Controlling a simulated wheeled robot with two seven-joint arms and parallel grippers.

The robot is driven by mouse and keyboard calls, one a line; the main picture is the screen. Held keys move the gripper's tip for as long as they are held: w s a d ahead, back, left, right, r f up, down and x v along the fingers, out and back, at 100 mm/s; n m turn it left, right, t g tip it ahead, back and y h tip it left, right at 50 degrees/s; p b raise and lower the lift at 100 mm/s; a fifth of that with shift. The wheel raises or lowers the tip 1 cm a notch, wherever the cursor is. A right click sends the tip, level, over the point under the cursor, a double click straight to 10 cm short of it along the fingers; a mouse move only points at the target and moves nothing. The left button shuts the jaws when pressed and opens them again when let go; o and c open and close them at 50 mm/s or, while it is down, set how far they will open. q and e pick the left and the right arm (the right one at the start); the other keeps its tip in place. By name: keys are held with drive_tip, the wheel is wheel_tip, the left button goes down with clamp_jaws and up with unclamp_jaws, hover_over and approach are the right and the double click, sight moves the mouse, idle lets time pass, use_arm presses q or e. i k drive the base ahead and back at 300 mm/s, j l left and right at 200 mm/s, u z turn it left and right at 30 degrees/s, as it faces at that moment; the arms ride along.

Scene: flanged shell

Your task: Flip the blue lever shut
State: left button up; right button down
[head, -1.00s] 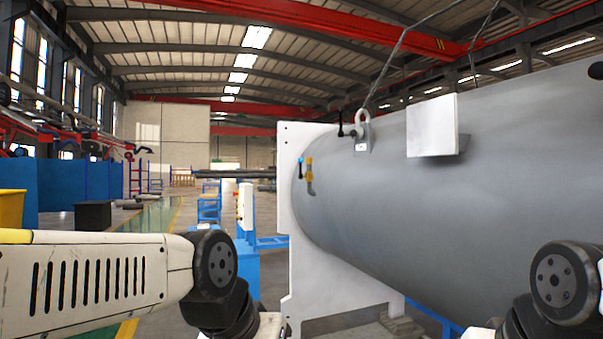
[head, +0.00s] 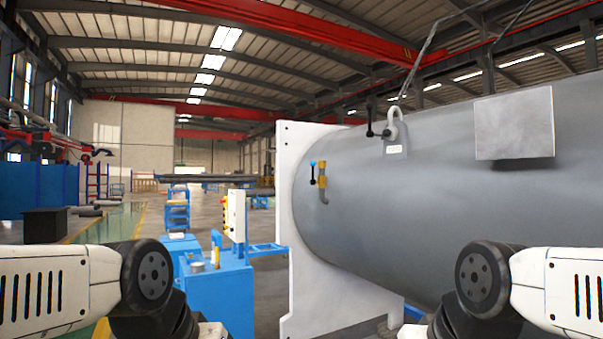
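The blue lever (head: 313,171) is small and sits on a brass valve (head: 322,178) at the left end of the big grey shell (head: 420,210), close to the white flange plate. Its blue end is at the top, and it looks about upright. A bent pipe below the valve joins it to the shell. Both of my arms show at the bottom left and bottom right of the head view, well apart from the lever. Neither of my grippers is in view.
The white flange plate (head: 300,225) stands left of the shell. A black-handled lever (head: 374,128) and a lifting shackle (head: 393,130) are on top of the shell. A square plate (head: 514,122) juts out at the right. A blue cabinet (head: 220,298) with a control box stands left of the flange.

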sight(312, 163)
drive_tip(key=i+j+z, duration=0.15)
drive_tip(key=i+j, duration=0.15)
drive_tip(key=i+j+z, duration=0.1)
drive_tip(key=i+j, duration=0.15)
drive_tip(key=i+j+z, duration=0.15)
drive_tip(key=j, duration=0.25)
drive_tip(key=i+j+z, duration=0.15)
drive_tip(key=i+j, duration=0.2)
drive_tip(key=i+j+z, duration=0.1)
drive_tip(key=i+j, duration=0.15)
drive_tip(key=j, duration=0.2)
drive_tip(key=i+j+z, duration=0.15)
drive_tip(key=j, duration=0.25)
